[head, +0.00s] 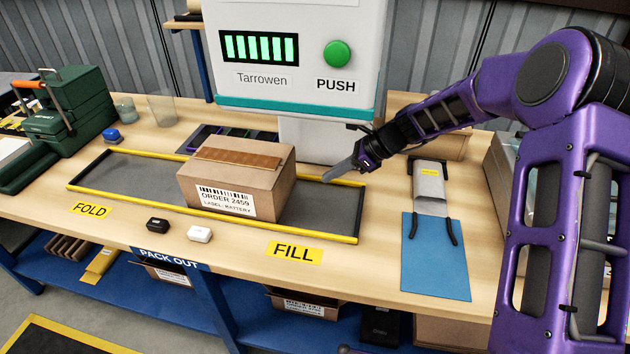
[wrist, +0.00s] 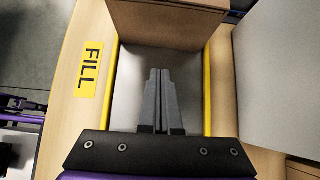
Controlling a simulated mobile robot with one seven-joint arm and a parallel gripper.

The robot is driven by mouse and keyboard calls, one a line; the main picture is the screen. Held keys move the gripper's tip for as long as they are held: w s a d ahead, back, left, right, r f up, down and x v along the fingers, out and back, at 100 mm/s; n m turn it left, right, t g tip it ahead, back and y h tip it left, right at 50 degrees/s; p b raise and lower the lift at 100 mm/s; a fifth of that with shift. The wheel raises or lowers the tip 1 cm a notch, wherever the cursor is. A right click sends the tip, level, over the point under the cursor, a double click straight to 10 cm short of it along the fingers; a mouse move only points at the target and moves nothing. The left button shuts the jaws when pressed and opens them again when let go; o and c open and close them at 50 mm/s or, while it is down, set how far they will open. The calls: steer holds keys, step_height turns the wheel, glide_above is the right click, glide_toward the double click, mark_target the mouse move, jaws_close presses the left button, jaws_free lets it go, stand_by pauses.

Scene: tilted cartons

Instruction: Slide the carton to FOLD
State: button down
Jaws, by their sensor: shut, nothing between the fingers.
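The carton (head: 237,177) is a brown box with a brown tape strip on top and a white label reading ORDER 2459. It sits on the grey slide track (head: 330,205) between yellow rails, right of the middle. The FOLD label (head: 90,209) is at the left end of the track and the FILL label (head: 294,252) at the right. My gripper (head: 328,178) is shut and empty, above the track's right end, to the right of the carton and apart from it. In the wrist view, the carton (wrist: 168,25) stands ahead of my shut fingertips (wrist: 159,72).
A white machine (head: 297,60) with a green PUSH button stands behind the track. A black block (head: 157,225) and a white block (head: 200,234) lie in front of it. A blue mat (head: 436,255) lies at right. The track's left part is clear.

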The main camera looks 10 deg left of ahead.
mark_target(287, 177)
steer(key=d+f+y, duration=0.1)
steer(key=y, duration=0.1)
steer(key=d+f+y+b, duration=0.1)
steer(key=d+f+y, duration=0.1)
steer(key=y, duration=0.1)
steer(key=w+d+f+y, duration=0.1)
steer(key=y, duration=0.1)
steer(key=shift+d+f+g+y+b, duration=0.15)
steer(key=shift+f+g+y+b, duration=0.05)
steer(key=shift+g+y+b, duration=0.15)
steer(key=shift+w+d+f+y, duration=0.2)
steer(key=shift+w+d+y, duration=0.25)
steer(key=shift+y, duration=0.1)
steer(key=shift+t, duration=0.45)
steer(key=a, duration=1.4)
steer(key=shift+s, duration=0.1)
